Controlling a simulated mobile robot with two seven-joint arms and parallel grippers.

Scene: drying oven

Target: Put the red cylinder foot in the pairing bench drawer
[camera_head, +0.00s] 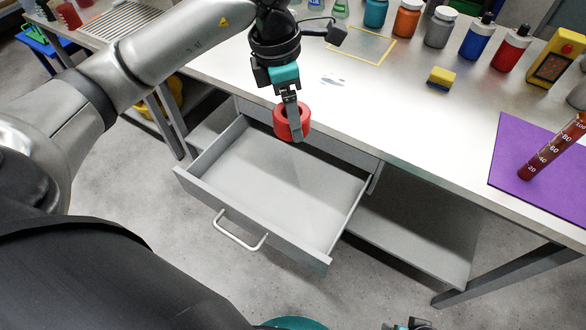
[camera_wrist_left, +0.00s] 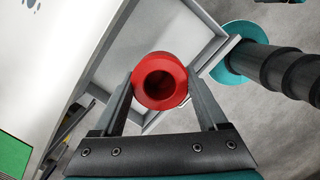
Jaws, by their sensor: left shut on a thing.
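The red cylinder foot (camera_head: 282,122) is a short red ring with a hollow middle. My left gripper (camera_head: 293,120) is shut on it, with a finger on either side, as the left wrist view also shows for the red cylinder foot (camera_wrist_left: 160,61). They are over the back part of the pairing bench drawer (camera_head: 258,195), beside the bench's front edge. The grey drawer is pulled out, with an empty floor and a bar handle (camera_head: 239,231) on its front. Only a small part of what seems to be my right gripper shows at the bottom edge of the head view; its fingers are hidden.
A red graduated tube (camera_head: 548,152) is over a purple mat (camera_head: 510,170) at the right. A lower shelf (camera_head: 410,235) lies right of the drawer.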

